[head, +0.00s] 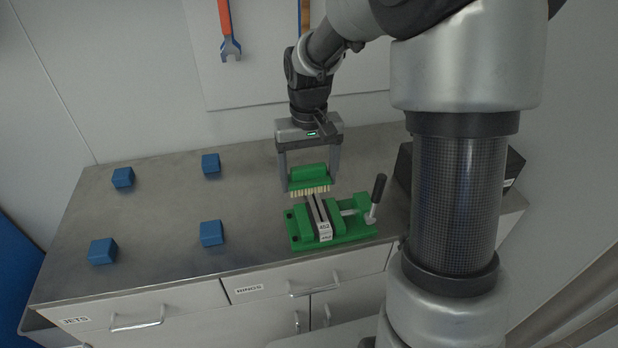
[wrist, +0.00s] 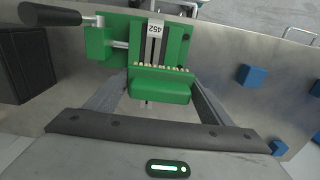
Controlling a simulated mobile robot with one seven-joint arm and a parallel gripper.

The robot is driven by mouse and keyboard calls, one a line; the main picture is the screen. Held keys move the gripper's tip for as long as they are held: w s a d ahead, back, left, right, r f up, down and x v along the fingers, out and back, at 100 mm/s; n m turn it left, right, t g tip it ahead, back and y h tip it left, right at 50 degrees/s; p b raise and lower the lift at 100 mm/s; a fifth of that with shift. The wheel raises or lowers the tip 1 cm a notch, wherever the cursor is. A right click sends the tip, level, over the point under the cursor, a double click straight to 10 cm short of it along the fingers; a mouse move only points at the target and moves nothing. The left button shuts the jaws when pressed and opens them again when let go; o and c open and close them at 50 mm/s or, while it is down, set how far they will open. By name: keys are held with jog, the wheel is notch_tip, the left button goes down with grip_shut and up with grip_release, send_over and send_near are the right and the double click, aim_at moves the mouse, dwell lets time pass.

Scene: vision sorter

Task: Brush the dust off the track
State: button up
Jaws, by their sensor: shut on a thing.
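My gripper (head: 309,178) is shut on a green brush (head: 309,174) with pale bristles pointing down. The brush also shows in the wrist view (wrist: 160,87), between my two fingers. It is held at the back end of a green vise (head: 303,238) on the bench. A grey track (head: 319,214) with a label reading 452 at its front end sits between the vise jaws; it also shows in the wrist view (wrist: 154,45). The bristles are at or just above the track's far end; contact is unclear. Dust on the track is too small to make out.
The vise handle (head: 377,192) has a black grip and stands up at the right. Several blue blocks (head: 211,233) lie on the left of the metal bench (head: 165,215). A dark box (head: 403,167) stands at the right. A wrench (head: 231,48) hangs on the wall board.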

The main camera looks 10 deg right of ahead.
jog(key=shift+r+p, duration=0.55)
jog(key=shift+r, duration=0.45)
jog(key=shift+w, duration=0.1)
